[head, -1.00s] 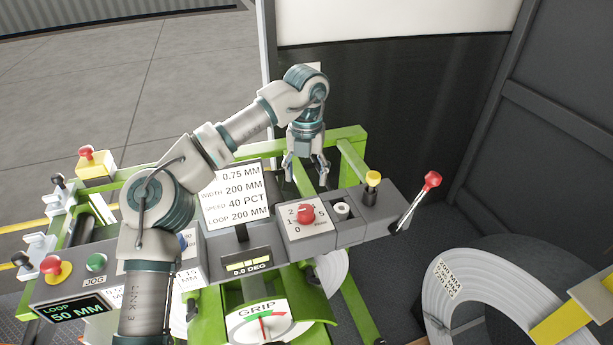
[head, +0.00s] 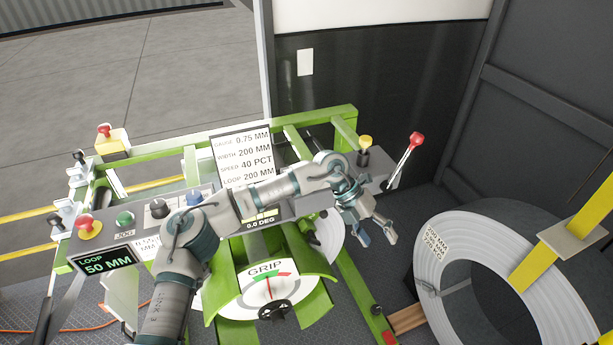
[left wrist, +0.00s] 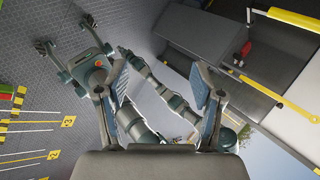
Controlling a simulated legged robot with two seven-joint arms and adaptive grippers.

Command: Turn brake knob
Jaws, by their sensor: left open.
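My left gripper (head: 377,238) is open and empty in the head view, its fingers pointing down and to the right at the front of the control panel's right part. The red brake knob is hidden in the head view behind my left forearm and wrist. The control panel (head: 300,213) shows only in parts around the arm. In the left wrist view my left gripper (left wrist: 160,90) has its two fingers wide apart, with no knob between them.
A red-tipped lever (head: 416,139) and a yellow button (head: 365,142) stand at the panel's right end. A red stop button (head: 86,225) is at the left. The GRIP gauge (head: 268,287) is below.

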